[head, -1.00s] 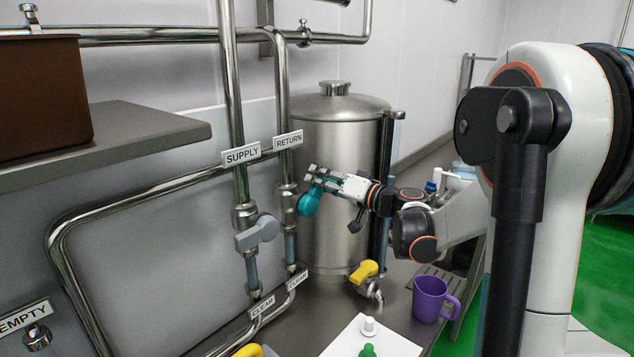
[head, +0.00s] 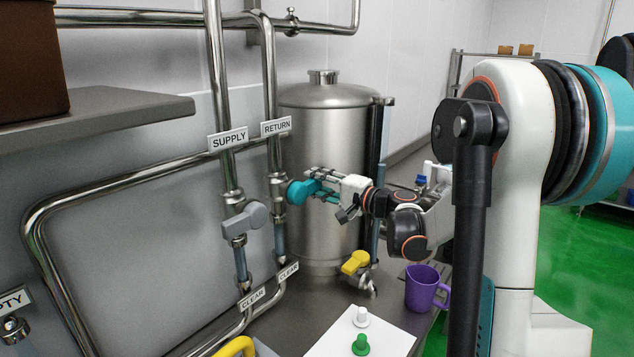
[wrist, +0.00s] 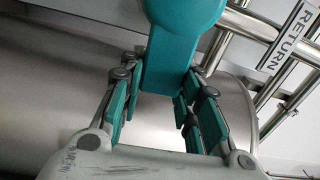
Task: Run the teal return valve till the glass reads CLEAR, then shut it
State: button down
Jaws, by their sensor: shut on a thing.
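The teal return valve (head: 298,192) sits on the return pipe, under the RETURN sign (head: 276,126). Its handle sticks out to the right, roughly level. My gripper (head: 318,184) is shut on this handle; the wrist view shows the teal handle (wrist: 172,60) between the fingers (wrist: 160,95). Below the valve is a grey-blue sight glass (head: 280,238) on the return pipe. A sign at its foot (head: 288,271) appears to read CLEAR.
The grey supply valve (head: 245,219) is close on the left. A steel tank (head: 325,130) stands behind my gripper, with a yellow-handled tap (head: 355,262) below. A purple mug (head: 425,288) and a white board with pegs (head: 390,340) are on the counter.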

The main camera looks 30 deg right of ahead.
jog(key=shift+f+m, duration=0.3)
jog(key=shift+m, duration=0.1)
jog(key=c, duration=1.2)
grip_release()
jog(key=shift+f, duration=0.1)
jog(key=shift+o, duration=0.2)
jog(key=v, duration=1.2)
